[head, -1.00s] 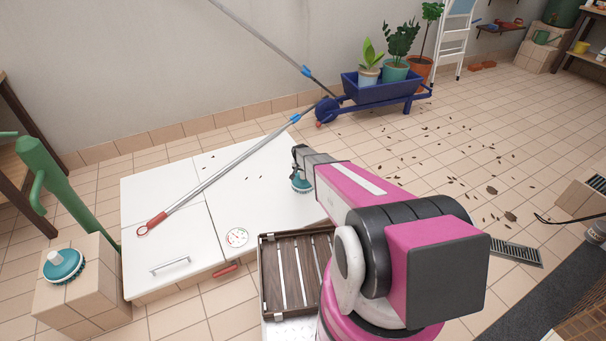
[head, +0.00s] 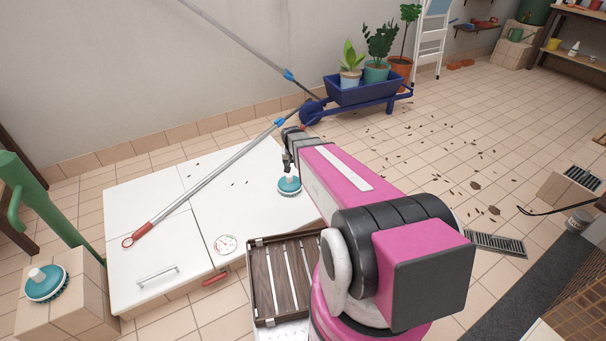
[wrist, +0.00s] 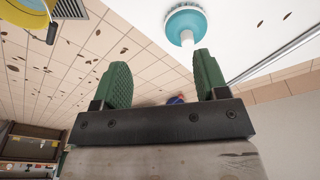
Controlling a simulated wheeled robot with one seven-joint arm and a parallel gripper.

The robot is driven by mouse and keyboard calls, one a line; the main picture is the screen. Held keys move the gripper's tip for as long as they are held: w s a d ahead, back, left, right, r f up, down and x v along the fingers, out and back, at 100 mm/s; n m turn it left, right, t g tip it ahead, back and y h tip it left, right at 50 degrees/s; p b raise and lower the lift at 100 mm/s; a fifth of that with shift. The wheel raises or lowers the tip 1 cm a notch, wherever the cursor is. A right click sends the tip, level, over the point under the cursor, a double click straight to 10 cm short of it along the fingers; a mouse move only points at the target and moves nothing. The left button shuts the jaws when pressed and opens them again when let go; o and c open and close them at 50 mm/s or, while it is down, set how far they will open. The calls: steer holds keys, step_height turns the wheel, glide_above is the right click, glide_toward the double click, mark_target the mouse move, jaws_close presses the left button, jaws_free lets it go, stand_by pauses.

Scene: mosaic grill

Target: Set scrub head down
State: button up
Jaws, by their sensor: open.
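A teal scrub head (head: 289,187) with a white stem rests upright on the white lid top (head: 255,205), near its right side. It also shows in the wrist view (wrist: 187,22), with its stem pointing toward my fingers. My gripper (head: 288,162) is just above the stem. In the wrist view my gripper (wrist: 161,62) has its two green fingers spread wide, with nothing held between them. The stem's end appears apart from the fingertips. A second teal scrub head (head: 46,283) sits on a tiled block (head: 70,310) at the left.
A silver pole (head: 205,182) with a red end lies across the lid. A slatted wooden tray (head: 284,275) is in front. A blue wheelbarrow (head: 362,92) with potted plants stands behind. Dry leaves litter the open floor at right.

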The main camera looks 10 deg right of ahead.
steer(key=s+r+n, duration=0.1)
steer(key=s+r, duration=0.4)
steer(key=s, duration=0.4)
steer(key=s+r+n+g+y, duration=0.1)
steer(key=s+r+n, duration=0.1)
steer(key=s+r, duration=0.4)
steer(key=s, duration=0.3)
steer(key=shift+s+d+r+g, duration=0.15)
steer(key=shift+s+g, duration=0.15)
steer(key=shift+s, duration=0.1)
